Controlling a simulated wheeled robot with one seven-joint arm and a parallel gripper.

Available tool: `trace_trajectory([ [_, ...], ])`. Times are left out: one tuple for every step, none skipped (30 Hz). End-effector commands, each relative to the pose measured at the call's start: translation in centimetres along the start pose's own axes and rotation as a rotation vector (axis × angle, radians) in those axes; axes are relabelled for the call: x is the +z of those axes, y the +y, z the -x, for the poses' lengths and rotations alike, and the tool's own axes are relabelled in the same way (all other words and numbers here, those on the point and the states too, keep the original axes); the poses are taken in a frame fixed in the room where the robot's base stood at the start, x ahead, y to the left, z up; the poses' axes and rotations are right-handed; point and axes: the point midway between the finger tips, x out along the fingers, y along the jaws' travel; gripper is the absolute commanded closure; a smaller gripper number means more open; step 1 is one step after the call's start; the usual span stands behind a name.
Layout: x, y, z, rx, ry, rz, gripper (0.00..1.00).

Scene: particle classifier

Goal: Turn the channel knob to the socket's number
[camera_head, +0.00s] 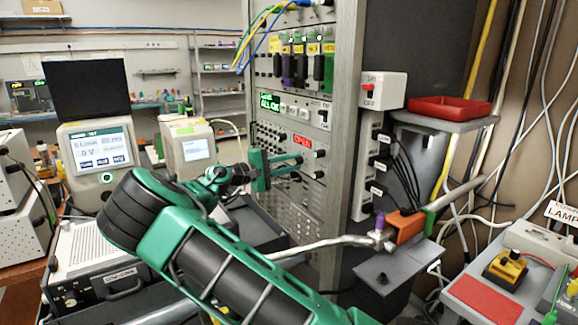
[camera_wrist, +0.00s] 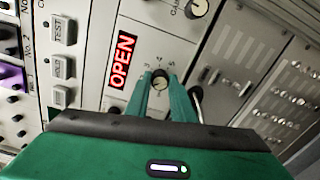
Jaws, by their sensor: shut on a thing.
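The channel knob (camera_wrist: 160,77) is a small dark knob with a numbered dial around it, on the light rack panel just right of the red-lit OPEN sign (camera_wrist: 122,60) in the wrist view. My gripper (camera_wrist: 160,88) has its green fingers shut on this knob, one on each side. They hide much of it and the lower dial; digits near 3, 4 and 5 show above. In the head view my gripper (camera_head: 284,167) reaches the rack panel below the OPEN sign (camera_head: 302,141), hiding the knob. Labelled sockets with black cables (camera_head: 383,139) are on the rack's side; their numbers are too small to read.
Other knobs (camera_head: 319,153) sit close to the right of my gripper. TEST and other push buttons (camera_wrist: 62,30) are left of the OPEN sign in the wrist view.

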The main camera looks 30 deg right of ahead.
Motion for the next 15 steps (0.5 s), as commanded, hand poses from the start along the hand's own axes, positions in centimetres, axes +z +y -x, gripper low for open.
trace_trajectory([
  [-0.15,-0.13,0.08,-0.003,0.005,-0.042,1.0],
  [-0.15,-0.13,0.08,-0.003,0.005,-0.071,1.0],
  [-0.17,-0.17,0.08,-0.004,0.005,-0.108,1.0],
  [-0.18,-0.2,0.08,-0.004,0.006,-0.136,1.0],
  [-0.16,-0.21,0.07,-0.004,0.005,-0.165,1.0],
  [-0.14,-0.21,0.05,-0.004,0.005,-0.203,1.0],
  [-0.14,-0.23,0.04,-0.004,0.005,-0.231,1.0],
  [-0.15,-0.27,0.05,-0.005,0.005,-0.259,1.0],
  [-0.15,-0.3,0.06,-0.006,0.005,-0.297,1.0],
  [-0.14,-0.29,0.06,-0.005,0.005,-0.326,1.0],
  [-0.13,-0.28,0.06,-0.005,0.005,-0.354,1.0],
  [-0.15,-0.3,0.07,-0.006,0.006,-0.392,1.0],
  [-0.17,-0.33,0.08,-0.006,0.007,-0.42,1.0],
  [-0.18,-0.35,0.09,-0.006,0.007,-0.448,1.0],
  [-0.16,-0.35,0.07,-0.006,0.006,-0.486,1.0],
])
